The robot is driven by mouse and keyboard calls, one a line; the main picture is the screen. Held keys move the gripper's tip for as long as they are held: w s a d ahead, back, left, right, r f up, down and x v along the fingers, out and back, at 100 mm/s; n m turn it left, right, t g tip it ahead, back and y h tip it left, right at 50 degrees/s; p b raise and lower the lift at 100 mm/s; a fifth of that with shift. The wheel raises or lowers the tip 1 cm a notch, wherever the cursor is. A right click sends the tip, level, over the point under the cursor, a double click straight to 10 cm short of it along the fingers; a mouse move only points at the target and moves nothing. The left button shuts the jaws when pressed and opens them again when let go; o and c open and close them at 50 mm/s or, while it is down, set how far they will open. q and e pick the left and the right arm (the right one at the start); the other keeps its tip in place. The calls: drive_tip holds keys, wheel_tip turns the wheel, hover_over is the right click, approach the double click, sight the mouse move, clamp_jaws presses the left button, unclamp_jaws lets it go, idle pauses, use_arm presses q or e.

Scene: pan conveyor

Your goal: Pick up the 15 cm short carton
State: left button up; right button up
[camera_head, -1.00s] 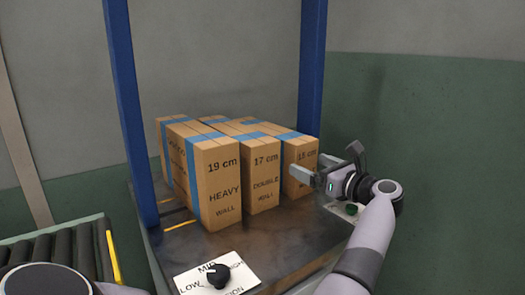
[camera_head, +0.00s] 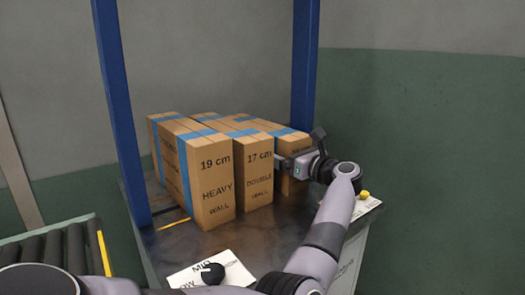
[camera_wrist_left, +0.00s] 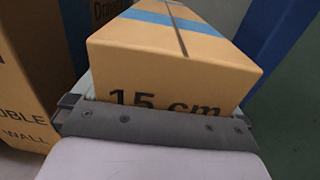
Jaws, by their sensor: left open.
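The 15 cm carton (camera_head: 290,187) is a brown box with blue tape, upright at the right end of the carton row. My left gripper (camera_head: 295,160) is at its front, open, and covers most of its printing in the head view. In the left wrist view the carton (camera_wrist_left: 170,65) with "15 cm" lies between the open fingers (camera_wrist_left: 158,108). One finger is in the gap beside the 17 cm carton (camera_head: 258,190); the far finger is mostly hidden. I cannot tell whether the fingers touch the carton. My right gripper is not in view.
The 19 cm heavy wall carton (camera_head: 212,195) stands left of the 17 cm one, with more cartons behind. A blue post (camera_head: 304,70) rises behind the right end. A knob (camera_head: 213,272) on a white plate is at the table's front. A roller conveyor (camera_head: 50,250) is at lower left.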

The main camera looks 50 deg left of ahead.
use_arm(q)
drive_tip(key=c, duration=1.3)
drive_tip(key=shift+r, duration=0.15)
drive_tip(key=shift+r, duration=0.15)
